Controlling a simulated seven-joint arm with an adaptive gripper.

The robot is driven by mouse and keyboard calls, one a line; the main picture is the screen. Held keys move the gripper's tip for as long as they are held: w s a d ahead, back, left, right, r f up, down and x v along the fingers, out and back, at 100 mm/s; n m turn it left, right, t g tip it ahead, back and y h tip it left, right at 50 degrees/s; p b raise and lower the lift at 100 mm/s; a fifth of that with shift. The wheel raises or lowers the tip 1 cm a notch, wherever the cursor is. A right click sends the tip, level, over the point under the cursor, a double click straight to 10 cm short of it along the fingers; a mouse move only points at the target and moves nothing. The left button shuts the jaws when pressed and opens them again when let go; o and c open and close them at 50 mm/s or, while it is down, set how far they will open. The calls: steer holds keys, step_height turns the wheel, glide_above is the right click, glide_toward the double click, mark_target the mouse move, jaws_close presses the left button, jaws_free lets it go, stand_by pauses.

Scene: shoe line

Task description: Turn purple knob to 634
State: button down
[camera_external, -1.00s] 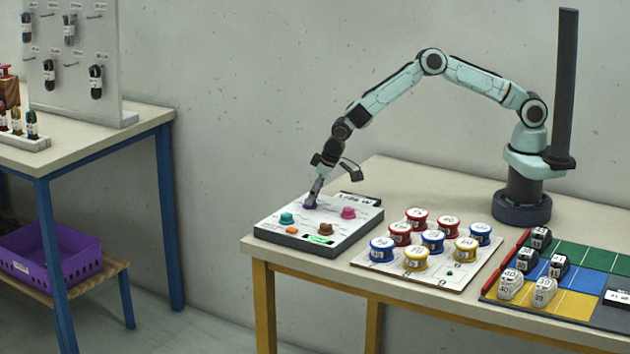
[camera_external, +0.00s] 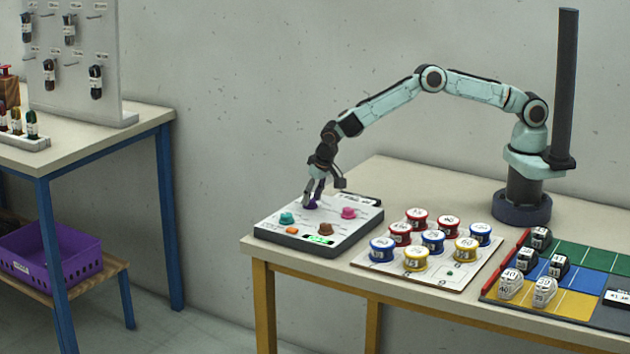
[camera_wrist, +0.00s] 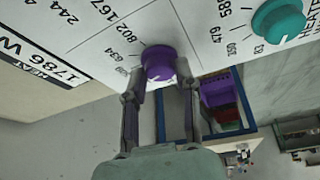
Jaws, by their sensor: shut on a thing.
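The purple knob (camera_wrist: 158,64) sits on the white face of the control panel (camera_external: 340,232), and in the wrist view my gripper (camera_wrist: 158,82) has a finger on each side of it, shut on it. The numbers 634, 802 and 167 are printed around the knob's edge. The knob's pointer is not clear to me. In the external view the purple knob (camera_external: 311,203) is partly covered by my gripper (camera_external: 312,198), which reaches down from above at the panel's back left.
Several labelled spools (camera_external: 433,241) stand on a white board to the right. The pink knob is close by.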

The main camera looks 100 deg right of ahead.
steer(key=m+g, duration=0.1)
steer(key=m, duration=0.1)
steer(key=m+g, duration=0.1)
steer(key=m, duration=0.2)
steer(key=shift+w+a+m, duration=0.1)
steer(key=shift+w+m, duration=0.1)
steer(key=shift+m, duration=0.1)
steer(key=shift+f, duration=0.1)
stand_by(0.4)
steer(key=c, duration=0.8)
jaws_free()
steer(key=v, duration=1.2)
steer(key=shift+w, duration=0.2)
steer(key=shift+a, duration=0.1)
